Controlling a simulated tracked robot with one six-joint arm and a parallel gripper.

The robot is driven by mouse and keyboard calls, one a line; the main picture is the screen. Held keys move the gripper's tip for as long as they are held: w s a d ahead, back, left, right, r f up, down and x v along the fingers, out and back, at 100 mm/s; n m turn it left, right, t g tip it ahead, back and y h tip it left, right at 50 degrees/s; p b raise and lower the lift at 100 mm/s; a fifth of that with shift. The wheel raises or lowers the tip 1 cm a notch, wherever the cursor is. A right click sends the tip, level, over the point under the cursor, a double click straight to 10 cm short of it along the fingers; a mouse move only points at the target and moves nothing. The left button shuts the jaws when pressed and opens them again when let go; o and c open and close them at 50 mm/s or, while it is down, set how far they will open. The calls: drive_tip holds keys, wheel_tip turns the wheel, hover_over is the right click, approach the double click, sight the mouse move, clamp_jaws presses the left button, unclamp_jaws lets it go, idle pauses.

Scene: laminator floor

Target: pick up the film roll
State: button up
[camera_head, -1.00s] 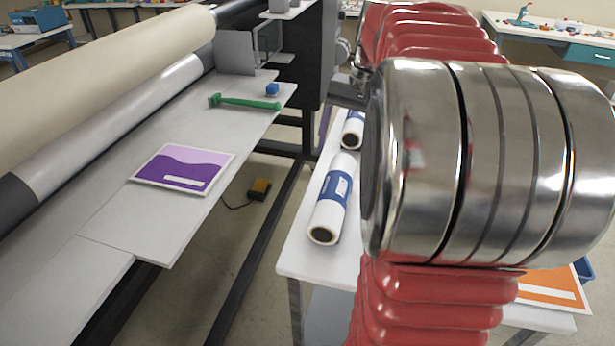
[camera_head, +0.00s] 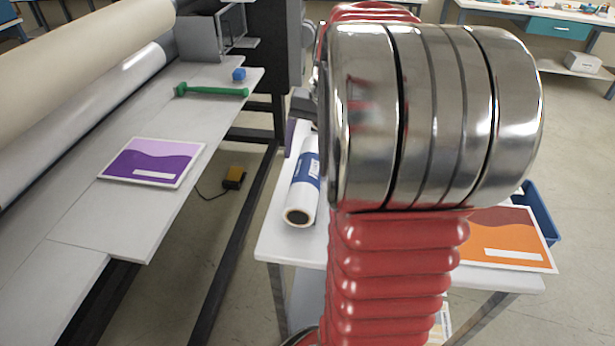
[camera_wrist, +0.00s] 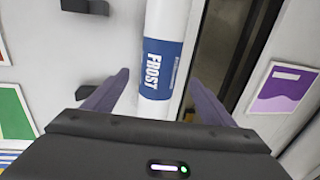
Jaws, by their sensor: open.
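A white film roll with a blue label (camera_head: 305,176) lies on the white side table, its dark-cored end facing me. In the wrist view a white roll with a blue "FROST" label (camera_wrist: 160,66) runs up the picture between the fingers. My gripper (camera_wrist: 159,78) is open, with one purple-grey finger on each side of this roll. Whether the fingers touch it, I cannot tell. In the head view my arm hides most of the gripper and part of the table; only a purple finger (camera_head: 291,136) shows beside the roll.
The laminator's grey shelf (camera_head: 100,222) on the left holds a purple print (camera_head: 152,161), a green-handled tool (camera_head: 212,91) and a blue block (camera_head: 239,74). An orange print (camera_head: 506,240) and a blue bin (camera_head: 538,215) are at right. Dark blocks (camera_wrist: 96,90) stand left of the roll.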

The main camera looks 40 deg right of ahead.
sight(310, 166)
drive_tip(key=shift+w+f, duration=0.1)
drive_tip(key=shift+f, duration=0.45)
drive_tip(key=shift+a+f, duration=0.1)
drive_tip(key=shift+w+a+f, duration=0.1)
drive_tip(key=shift+a+f, duration=0.05)
drive_tip(key=shift+f, duration=1.1)
drive_tip(key=shift+w+a+f, duration=0.1)
drive_tip(key=shift+f, duration=1.15)
drive_tip(key=shift+c, duration=0.4)
drive_tip(key=c, duration=1.4)
drive_tip(key=shift+r, duration=0.15)
drive_tip(key=shift+c, duration=0.2)
